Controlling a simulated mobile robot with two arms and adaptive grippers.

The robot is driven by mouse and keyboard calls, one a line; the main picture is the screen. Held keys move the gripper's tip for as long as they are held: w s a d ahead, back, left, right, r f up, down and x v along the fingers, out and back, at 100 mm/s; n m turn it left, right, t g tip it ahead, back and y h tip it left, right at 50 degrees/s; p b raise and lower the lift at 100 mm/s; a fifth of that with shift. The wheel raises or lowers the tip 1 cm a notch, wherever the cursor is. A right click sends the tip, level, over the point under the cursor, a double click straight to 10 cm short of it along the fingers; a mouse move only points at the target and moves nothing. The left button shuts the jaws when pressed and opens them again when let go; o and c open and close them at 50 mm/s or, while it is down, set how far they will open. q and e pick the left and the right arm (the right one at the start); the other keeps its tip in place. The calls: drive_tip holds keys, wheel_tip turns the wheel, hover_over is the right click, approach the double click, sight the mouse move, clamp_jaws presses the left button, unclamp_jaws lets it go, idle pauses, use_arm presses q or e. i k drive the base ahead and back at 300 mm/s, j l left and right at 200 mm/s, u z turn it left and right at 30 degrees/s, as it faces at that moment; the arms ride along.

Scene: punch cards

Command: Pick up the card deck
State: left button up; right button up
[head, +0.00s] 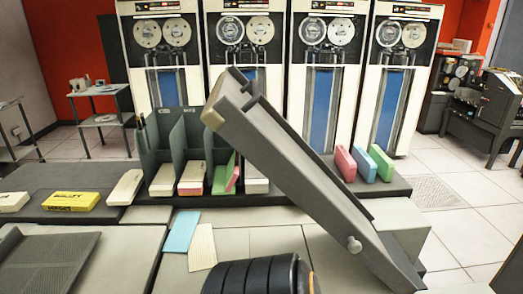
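Several card decks are in the head view, and I cannot tell which one the task names. A cream deck (125,187) lies left of the dark green divided rack (173,130). A white deck (162,180), a white-and-red deck (192,179), a green-and-pink deck (223,176) and another pale deck (256,181) sit in the rack. Neither gripper is in view.
A long grey sloping chute (290,165) crosses the middle right and hides part of the counter. Loose blue (181,231) and cream (202,246) cards lie in front of the rack. A yellow box (71,201) is at left. A black ribbed cylinder (255,276) fills the bottom centre.

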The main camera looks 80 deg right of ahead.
sight(386, 167)
drive_tip(key=z, duration=3.6)
drive_tip(key=l+u, duration=0.15)
drive_tip(key=l, duration=1.35)
drive_tip(key=k+l+u, duration=0.15)
drive_tip(key=l, duration=1.35)
drive_tip(key=i+l, duration=0.3)
drive_tip(key=i+l+u, duration=0.15)
drive_tip(key=l, duration=0.3)
drive_tip(key=i+l, duration=0.35)
drive_tip(key=i+l+u, duration=0.15)
drive_tip(key=i+l, duration=0.15)
drive_tip(key=l, duration=0.2)
